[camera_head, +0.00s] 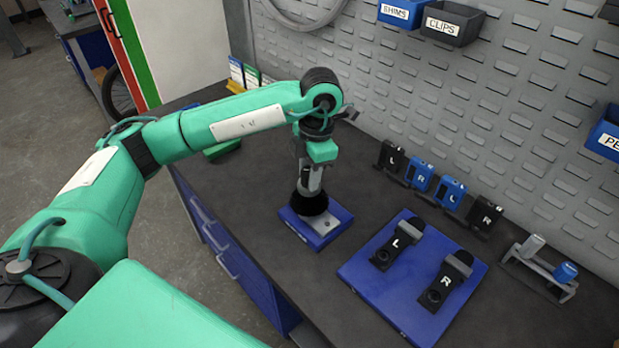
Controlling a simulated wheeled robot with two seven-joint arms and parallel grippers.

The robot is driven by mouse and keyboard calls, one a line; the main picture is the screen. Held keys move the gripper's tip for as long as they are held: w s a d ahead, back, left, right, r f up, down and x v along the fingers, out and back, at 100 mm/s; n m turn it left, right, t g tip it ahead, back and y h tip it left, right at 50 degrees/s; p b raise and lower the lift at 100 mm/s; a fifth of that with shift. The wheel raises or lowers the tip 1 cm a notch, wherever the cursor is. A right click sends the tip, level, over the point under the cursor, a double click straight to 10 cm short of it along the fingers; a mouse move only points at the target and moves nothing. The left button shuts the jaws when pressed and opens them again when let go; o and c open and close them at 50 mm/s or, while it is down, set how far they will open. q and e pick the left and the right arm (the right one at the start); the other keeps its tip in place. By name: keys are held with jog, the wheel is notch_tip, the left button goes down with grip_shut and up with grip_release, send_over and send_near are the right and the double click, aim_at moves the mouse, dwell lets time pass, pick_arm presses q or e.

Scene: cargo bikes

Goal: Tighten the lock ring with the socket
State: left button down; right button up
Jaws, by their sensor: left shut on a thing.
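My left gripper (311,186) points straight down above a blue fixture (326,236) on the bench. It is shut on a grey upright piece that appears to be the socket, mostly hidden by the fingers. Directly below the fingers a black round part (310,202) stands on the fixture. The lower end of the held piece meets or overlaps this part in the picture; I cannot tell whether they touch. The lock ring cannot be made out. My right gripper is not in view.
A blue mat (365,283) carries two black pedals marked L (395,247) and R (446,283). Behind it stand several black and blue marked blocks (421,176). A small rack (541,272) holds a grey and a blue piece.

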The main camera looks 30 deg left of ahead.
pick_arm(q)
jog(key=shift+r+p, duration=0.4)
jog(key=shift+r, duration=0.5)
jog(key=n, duration=0.6)
jog(key=shift+h+p, duration=0.3)
jog(key=shift+p, duration=0.05)
jog(key=n+p, duration=0.1)
jog(key=n, duration=0.4)
jog(key=shift+h, duration=0.3)
jog(key=shift+n, duration=1)
jog(key=n+p, duration=0.1)
jog(key=n, duration=0.4)
jog(key=shift+n+h+p, duration=0.3)
jog(key=shift+h+p, duration=0.05)
jog(key=shift+h, duration=0.05)
jog(key=n+t+p, duration=0.1)
jog(key=n, duration=0.3)
jog(key=shift+r+n, duration=0.1)
jog(key=shift+n, duration=0.2)
jog(key=shift+n+p, duration=0.45)
jog(key=shift+n, duration=1.05)
